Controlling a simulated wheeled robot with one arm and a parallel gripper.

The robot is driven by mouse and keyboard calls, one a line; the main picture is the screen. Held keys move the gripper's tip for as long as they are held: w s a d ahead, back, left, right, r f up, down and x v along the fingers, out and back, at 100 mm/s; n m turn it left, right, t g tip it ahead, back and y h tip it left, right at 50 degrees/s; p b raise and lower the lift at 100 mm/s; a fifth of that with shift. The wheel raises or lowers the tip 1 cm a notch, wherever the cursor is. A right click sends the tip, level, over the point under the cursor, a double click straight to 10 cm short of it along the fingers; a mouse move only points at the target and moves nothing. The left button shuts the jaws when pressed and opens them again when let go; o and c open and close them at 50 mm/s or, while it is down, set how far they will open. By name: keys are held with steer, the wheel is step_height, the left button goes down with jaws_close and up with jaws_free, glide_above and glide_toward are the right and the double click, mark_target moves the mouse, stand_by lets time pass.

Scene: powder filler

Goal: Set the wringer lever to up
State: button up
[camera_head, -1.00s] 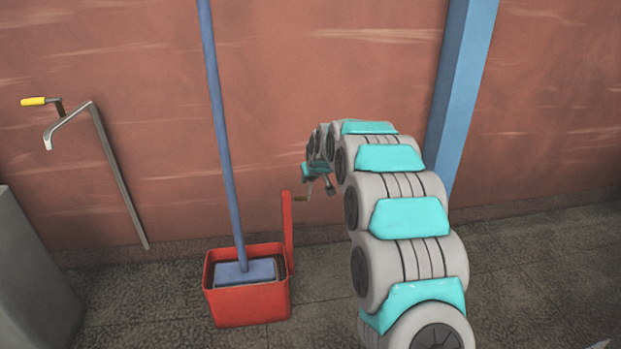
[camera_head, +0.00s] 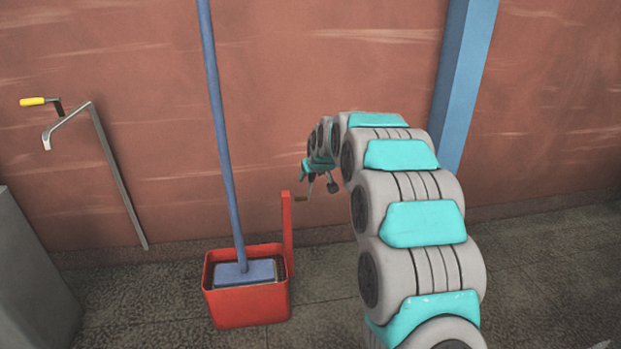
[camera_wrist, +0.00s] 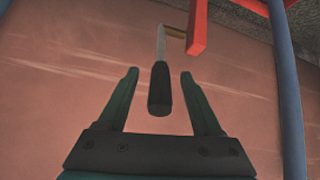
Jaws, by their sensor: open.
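The wringer lever is a thin silver rod with a dark grip (camera_wrist: 159,90), seen in the wrist view. It joins a brass pin (camera_head: 300,198) near the top of the red post (camera_head: 287,230) on the bucket. In the head view its rod (camera_head: 310,187) rises from the pin, so the lever appears to point up; its grip is hard to make out there. My gripper (camera_wrist: 160,80) is open, with the dark grip between its two fingers and a gap on each side. In the head view my gripper (camera_head: 318,177) is small and partly hidden by my arm.
The red mop bucket (camera_head: 247,308) stands on the floor, with a blue mop (camera_head: 226,160) upright in it. A bent metal rod with a yellow handle (camera_head: 32,101) is at the left wall. A blue pillar (camera_head: 465,80) stands behind my arm. A grey block (camera_head: 30,270) is at left.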

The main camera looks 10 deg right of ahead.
steer(key=v, duration=0.4)
steer(key=shift+s+r, duration=0.2)
steer(key=shift+r, duration=0.1)
steer(key=s+f+m+g, duration=0.1)
steer(key=s+g, duration=0.4)
steer(key=s, duration=2.4)
steer(key=s+f+m+g, duration=0.1)
steer(key=s+f+g, duration=0.2)
steer(key=s, duration=2.6)
steer(key=shift+s+g+h, duration=0.3)
steer(key=shift+g, duration=0.9)
steer(key=shift+a, duration=0.15)
